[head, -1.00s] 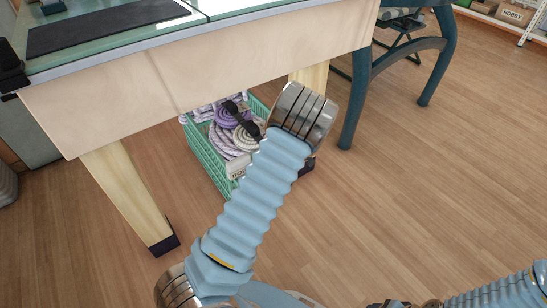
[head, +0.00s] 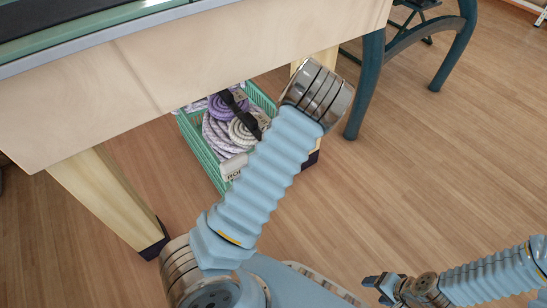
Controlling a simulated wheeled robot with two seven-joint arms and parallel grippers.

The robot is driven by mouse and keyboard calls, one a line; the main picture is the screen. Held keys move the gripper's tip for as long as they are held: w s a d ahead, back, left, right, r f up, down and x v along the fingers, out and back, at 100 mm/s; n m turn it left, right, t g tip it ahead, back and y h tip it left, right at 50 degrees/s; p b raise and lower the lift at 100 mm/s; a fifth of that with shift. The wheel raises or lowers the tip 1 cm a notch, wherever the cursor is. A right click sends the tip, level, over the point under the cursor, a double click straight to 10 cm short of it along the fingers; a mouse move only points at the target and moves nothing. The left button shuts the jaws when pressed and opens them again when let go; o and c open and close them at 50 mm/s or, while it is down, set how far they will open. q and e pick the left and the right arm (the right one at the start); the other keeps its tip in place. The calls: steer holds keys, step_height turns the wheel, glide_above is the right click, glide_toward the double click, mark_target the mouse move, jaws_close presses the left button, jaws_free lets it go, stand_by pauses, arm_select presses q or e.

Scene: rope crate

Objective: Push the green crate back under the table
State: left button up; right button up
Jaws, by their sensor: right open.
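The green crate (head: 200,149) stands on the floor under the table (head: 150,85), between a left leg (head: 105,200) and a right leg. Its back is hidden by the table's front panel and its right side by my left arm. Coiled purple rope (head: 217,107) and white rope lie in it with dark bands and tags. A pale label shows on its near end. My left arm crosses in front of the crate; its gripper is not visible. My right gripper (head: 370,282) is open and empty at the lower right, well away from the crate.
A dark teal metal frame (head: 368,80) stands on the floor to the right of the table. The wooden floor (head: 430,180) right of the crate is clear. The table's panel overhangs the crate.

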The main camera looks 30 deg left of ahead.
arm_select(q)
steer(key=shift+s+f, duration=0.15)
steer(key=shift+f, duration=0.25)
jaws_close()
steer(key=shift+a, duration=0.1)
